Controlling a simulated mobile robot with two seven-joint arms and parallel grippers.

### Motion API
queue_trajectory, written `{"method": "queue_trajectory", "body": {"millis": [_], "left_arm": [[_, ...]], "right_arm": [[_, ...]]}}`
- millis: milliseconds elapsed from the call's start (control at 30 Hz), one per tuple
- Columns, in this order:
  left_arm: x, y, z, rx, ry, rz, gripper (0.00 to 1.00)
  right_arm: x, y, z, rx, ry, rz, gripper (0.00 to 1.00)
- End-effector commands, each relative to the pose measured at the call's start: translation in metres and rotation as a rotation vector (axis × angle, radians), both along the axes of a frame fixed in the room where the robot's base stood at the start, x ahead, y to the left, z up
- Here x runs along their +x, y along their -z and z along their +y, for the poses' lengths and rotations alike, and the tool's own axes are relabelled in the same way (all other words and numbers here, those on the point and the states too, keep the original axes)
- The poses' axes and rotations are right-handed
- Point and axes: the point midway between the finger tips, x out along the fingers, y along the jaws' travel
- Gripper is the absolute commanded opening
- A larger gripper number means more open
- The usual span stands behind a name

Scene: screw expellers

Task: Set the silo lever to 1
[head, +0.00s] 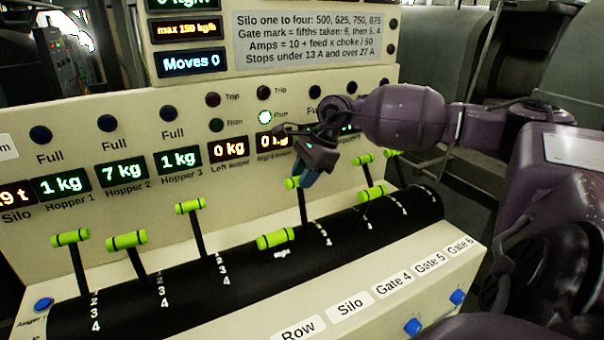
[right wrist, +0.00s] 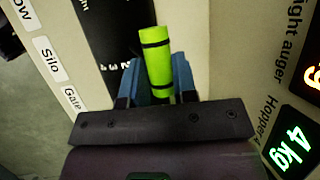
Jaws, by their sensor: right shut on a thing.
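The silo lever (head: 303,207) is a dark stalk with a lime-green grip, in line with the Silo label (head: 350,305) on the console's front. It leans back toward the upright panel, and small marks show near its base. My right gripper (head: 308,178) is at the top of this lever, its blue fingers shut on the green grip and partly covering it. In the right wrist view the grip (right wrist: 158,62), with dark bands, stands between the two blue fingers (right wrist: 155,85). The exact mark the lever points to cannot be read. My left gripper is not in view.
The row lever (head: 275,239) lies further forward, just left of the silo lever. A gate lever (head: 372,193) stands close on the right, with others beyond. Several hopper levers (head: 126,240) stand on the left. The panel with lit displays (head: 228,149) is close behind the gripper.

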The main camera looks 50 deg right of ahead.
Motion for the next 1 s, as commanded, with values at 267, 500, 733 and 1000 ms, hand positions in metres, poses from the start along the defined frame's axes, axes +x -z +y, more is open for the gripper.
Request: {"method": "queue_trajectory", "body": {"millis": [267, 500, 733, 1000], "left_arm": [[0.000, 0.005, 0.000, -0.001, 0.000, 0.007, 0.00], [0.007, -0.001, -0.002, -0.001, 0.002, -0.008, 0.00], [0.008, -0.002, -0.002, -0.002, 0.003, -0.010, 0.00], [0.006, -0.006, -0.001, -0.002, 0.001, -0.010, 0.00]], "right_arm": [[-0.002, 0.007, 0.001, 0.004, -0.002, 0.014, 0.31], [-0.001, 0.005, 0.001, 0.002, -0.001, 0.010, 0.52], [-0.002, 0.001, -0.001, 0.001, -0.001, 0.007, 0.52], [-0.013, -0.034, -0.013, -0.002, 0.002, 0.007, 0.52]]}}
